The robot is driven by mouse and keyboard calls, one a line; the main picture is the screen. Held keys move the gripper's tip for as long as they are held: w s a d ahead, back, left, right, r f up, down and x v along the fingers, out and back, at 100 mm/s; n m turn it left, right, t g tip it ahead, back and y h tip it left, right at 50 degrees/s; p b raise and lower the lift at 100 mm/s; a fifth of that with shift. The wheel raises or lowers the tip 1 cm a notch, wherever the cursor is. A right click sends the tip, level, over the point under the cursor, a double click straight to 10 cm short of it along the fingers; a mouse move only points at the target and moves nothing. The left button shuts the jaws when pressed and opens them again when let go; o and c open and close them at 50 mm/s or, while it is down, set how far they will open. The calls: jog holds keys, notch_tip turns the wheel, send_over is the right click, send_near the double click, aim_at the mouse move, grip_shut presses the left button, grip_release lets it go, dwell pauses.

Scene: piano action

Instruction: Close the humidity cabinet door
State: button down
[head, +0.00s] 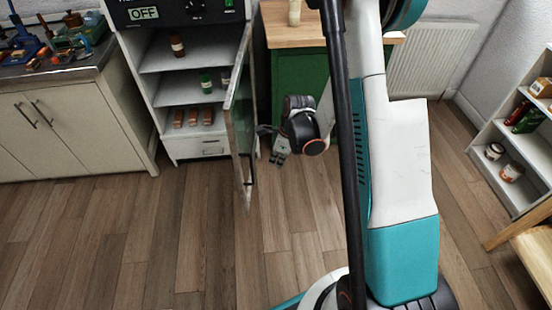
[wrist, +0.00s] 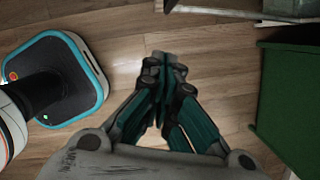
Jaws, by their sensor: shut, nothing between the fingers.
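The humidity cabinet (head: 150,80) stands at the back left, with an "OFF" display on its top panel. Its glass door (head: 240,110) is wide open and swings out toward me, seen nearly edge-on. A dark handle (head: 251,168) shows low on the door's right side. My gripper (head: 279,158) is just right of the door, near its lower half, pointing down; I cannot tell whether it touches the door. In the wrist view my gripper (wrist: 163,57) has its fingers together with nothing between them, above the wooden floor.
A green cabinet (head: 297,95) with a wooden top stands right behind my gripper; it also shows in the wrist view (wrist: 290,100). Bottles and small brown items sit on the humidity cabinet's shelves. A workbench (head: 70,130) is left, an open shelf (head: 500,165) right. The floor in front is clear.

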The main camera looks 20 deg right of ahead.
jog(key=w+a+f+b, duration=0.3)
jog(key=a+f, duration=0.1)
jog(key=f, duration=0.1)
jog(key=shift+w+f, duration=0.2)
jog(key=shift+f, duration=0.05)
jog(key=shift+a, duration=0.15)
